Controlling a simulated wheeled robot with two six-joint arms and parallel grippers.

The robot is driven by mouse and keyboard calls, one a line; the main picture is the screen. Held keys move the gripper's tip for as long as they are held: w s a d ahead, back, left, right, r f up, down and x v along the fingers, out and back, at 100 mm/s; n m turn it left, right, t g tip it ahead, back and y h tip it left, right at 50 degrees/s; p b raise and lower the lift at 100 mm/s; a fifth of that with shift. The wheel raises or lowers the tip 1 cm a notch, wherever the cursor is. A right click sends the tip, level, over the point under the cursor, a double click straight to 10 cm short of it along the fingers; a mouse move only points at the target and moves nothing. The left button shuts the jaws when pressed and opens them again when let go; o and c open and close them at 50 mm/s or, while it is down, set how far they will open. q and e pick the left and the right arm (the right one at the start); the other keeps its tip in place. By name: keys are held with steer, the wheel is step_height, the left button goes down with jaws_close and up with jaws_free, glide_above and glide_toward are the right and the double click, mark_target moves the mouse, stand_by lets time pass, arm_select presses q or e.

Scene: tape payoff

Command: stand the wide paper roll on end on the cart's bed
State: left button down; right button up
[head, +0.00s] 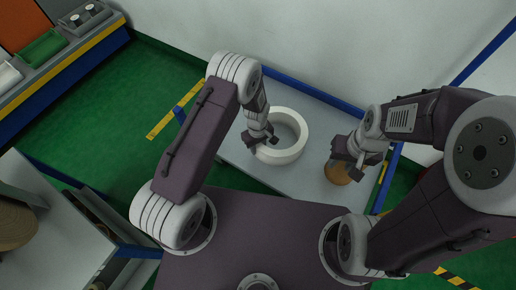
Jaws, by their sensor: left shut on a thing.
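The wide paper roll (295,146) is a white ring with a large open middle. It is seen from above with its hole facing up, over the cart's grey bed (240,155). My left gripper (262,141) is shut on the roll's left wall. Whether the roll's lower end touches the bed is hard to tell from above. My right gripper (352,157) is at the bed's right side, at a brown round object (338,176). Its fingers partly cover that object, and whether they grip it is unclear.
A blue rail (320,95) edges the bed at the back. A shelf with a green bin (40,50) stands at the upper left. A brown roll (14,225) lies on a grey surface at the lower left. Green floor is open between them.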

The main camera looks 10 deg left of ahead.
arm_select(q)
steer(key=shift+r, duration=0.15)
steer(key=c, duration=1.1)
jaws_free()
steer(key=shift+f, duration=0.2)
step_height(320, 180, up, 12)
steer(key=p, duration=0.5)
steer(key=shift+a+r+p, duration=0.1)
steer(key=shift+r+p, duration=0.1)
steer(key=shift+p, duration=0.2)
